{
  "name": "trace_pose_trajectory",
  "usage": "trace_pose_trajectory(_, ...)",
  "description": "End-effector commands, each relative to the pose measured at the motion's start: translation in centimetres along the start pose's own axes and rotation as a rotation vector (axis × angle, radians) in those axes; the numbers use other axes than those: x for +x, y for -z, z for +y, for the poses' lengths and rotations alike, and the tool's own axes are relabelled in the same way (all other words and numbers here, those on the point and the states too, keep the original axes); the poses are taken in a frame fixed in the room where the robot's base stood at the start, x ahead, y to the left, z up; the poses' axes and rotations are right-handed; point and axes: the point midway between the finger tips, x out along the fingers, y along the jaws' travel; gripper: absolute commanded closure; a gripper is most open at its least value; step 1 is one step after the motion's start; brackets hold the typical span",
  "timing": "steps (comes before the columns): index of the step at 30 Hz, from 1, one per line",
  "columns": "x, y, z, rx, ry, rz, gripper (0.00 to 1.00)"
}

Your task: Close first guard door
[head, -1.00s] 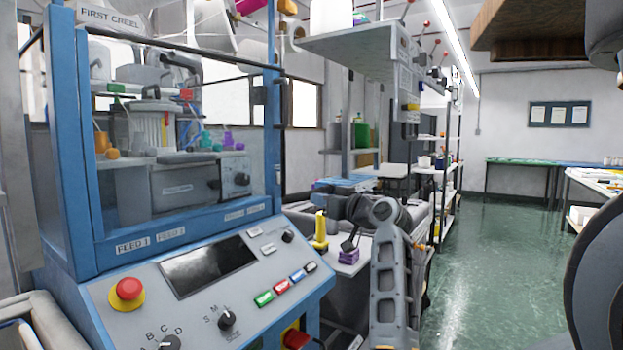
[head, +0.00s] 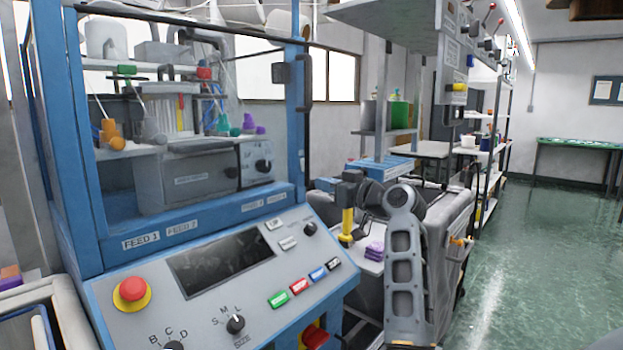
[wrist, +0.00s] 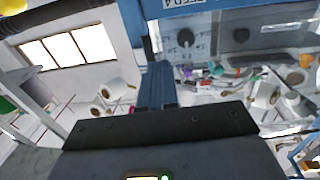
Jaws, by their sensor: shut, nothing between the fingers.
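The blue-framed guard (head: 75,130) of the knitting machine stands at the left in the head view, with clear panels. A black upright handle (head: 304,82) is on its right post. I cannot tell whether the first guard door is open or shut. My arm's dark wrist end (head: 355,188) is right of the machine's blue post, at panel height and apart from it in the picture. In the wrist view my gripper (wrist: 157,107) is shut and empty, in front of a blue post (wrist: 156,82); contact cannot be told. Its fingertips are hard to make out in the head view.
A sloped control panel (head: 215,262) with a red stop button (head: 132,289) juts out below the guard. Green floor (head: 540,260) is clear at the right.

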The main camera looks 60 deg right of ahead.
Motion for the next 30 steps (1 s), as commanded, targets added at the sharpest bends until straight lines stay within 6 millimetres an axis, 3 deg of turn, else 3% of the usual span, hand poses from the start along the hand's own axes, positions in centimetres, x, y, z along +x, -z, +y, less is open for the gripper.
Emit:
trace_pose_trajectory(3,2.2,0.2,-0.1,0.001,0.001,-0.001,1.00)
trace_pose_trajectory(9,4.5,0.1,0.0,0.001,0.000,0.000,1.00)
trace_pose_trajectory(25,5.4,-0.1,0.0,0.001,0.001,0.000,1.00)
trace_pose_trajectory(30,7.4,-0.5,0.1,0.002,0.039,0.000,1.00)
